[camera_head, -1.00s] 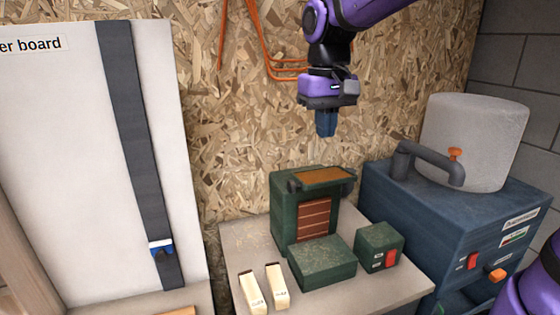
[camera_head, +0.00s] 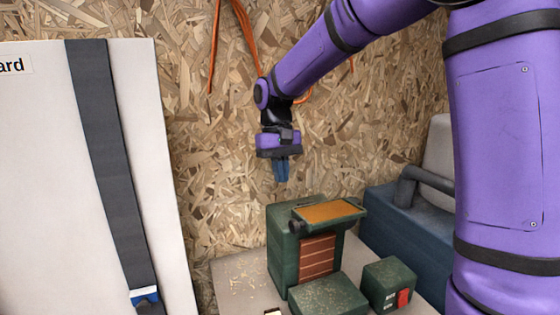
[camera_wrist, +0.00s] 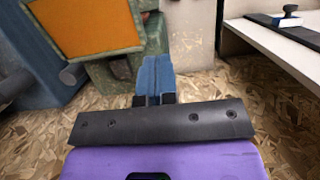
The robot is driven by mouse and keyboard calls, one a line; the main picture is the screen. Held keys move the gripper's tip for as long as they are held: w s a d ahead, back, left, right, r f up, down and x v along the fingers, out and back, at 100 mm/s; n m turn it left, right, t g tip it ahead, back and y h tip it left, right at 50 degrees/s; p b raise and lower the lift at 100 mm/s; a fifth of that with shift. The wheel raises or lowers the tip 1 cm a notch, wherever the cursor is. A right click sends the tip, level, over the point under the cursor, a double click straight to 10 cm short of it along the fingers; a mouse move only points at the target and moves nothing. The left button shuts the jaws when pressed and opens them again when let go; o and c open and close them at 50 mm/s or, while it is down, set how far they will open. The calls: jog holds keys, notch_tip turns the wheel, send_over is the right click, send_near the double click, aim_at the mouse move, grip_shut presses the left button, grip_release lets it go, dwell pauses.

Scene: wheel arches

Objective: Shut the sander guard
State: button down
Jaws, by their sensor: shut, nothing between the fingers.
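The sander (camera_head: 284,248) is a dark green machine on the bench, with a brown-red slatted front (camera_head: 317,258). Its guard (camera_head: 328,212), an orange panel in a green frame, is raised and sticks out at the top of the sander on a dark hinge bar. In the wrist view the guard (camera_wrist: 95,25) fills the upper left, close by. My gripper (camera_head: 282,180) has blue fingers and is shut and empty. It hangs above the sander, apart from the guard, in front of the chipboard wall. The fingers also show in the wrist view (camera_wrist: 156,78).
A green switch box (camera_head: 388,285) with a red switch stands right of the sander. A blue machine (camera_head: 380,215) is behind my arm at right. A white board (camera_head: 60,180) with a dark strap stands at left. Orange cable (camera_head: 240,35) hangs on the wall.

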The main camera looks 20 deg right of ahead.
aim_at(321, 219)
jog(key=s+f, duration=0.4)
jog(key=f, duration=0.2)
jog(key=shift+s+f, duration=0.25)
jog(key=shift+s, duration=0.1)
